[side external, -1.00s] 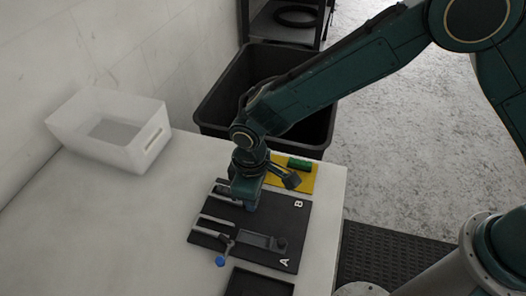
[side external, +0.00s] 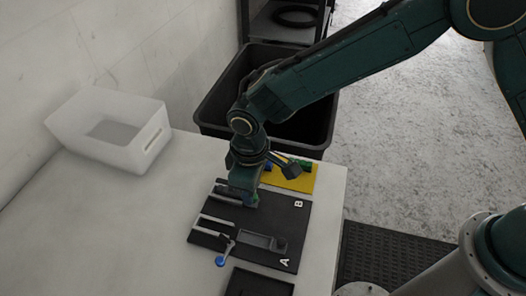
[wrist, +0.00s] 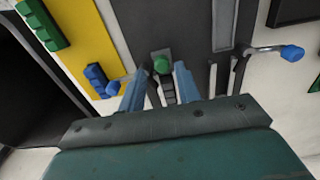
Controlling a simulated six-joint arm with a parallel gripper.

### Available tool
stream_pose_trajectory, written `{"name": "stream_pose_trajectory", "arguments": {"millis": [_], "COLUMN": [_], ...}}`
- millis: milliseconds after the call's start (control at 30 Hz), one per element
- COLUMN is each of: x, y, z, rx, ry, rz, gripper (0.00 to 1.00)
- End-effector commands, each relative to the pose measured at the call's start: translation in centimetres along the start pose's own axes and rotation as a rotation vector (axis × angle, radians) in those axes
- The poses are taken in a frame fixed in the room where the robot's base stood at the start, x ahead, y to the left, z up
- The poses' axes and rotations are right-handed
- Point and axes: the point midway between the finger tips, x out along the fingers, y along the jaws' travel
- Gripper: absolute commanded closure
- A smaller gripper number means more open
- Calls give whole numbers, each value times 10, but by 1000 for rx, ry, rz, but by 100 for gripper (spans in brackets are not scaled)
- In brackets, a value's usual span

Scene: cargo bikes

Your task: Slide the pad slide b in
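The black board (side external: 268,222) lies on the white table, with letters A and B along its right edge. My gripper (side external: 243,199) points down over the B end of the board and hides much of that slide. In the wrist view, a green knob on a small grey plate, which looks like pad slide b (wrist: 162,66), lies between the two light blue fingers of my gripper (wrist: 160,76). The fingers are apart, with a visible gap on both sides of the knob. Contact cannot be seen. Slide A's channel has a blue-knobbed lever (side external: 221,261) at its left end.
A yellow mat (side external: 300,183) with green and blue blocks lies beyond the board's B side. A dark tray (side external: 258,285) is near its A side. A white bin (side external: 110,130) stands at the back left, and a large black bin (side external: 215,110) stands behind the table.

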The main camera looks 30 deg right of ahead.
Motion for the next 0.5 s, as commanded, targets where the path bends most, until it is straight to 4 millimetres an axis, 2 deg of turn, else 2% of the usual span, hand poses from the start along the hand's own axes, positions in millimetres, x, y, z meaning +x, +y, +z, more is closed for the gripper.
{"name": "stream_pose_trajectory", "arguments": {"millis": [233, 500], "x": [-15, -18], "y": [-2, -3], "z": [2, 3], "rx": [-5, -7], "ry": [-7, -11], "rz": [-3, -5], "gripper": [67, 67]}}
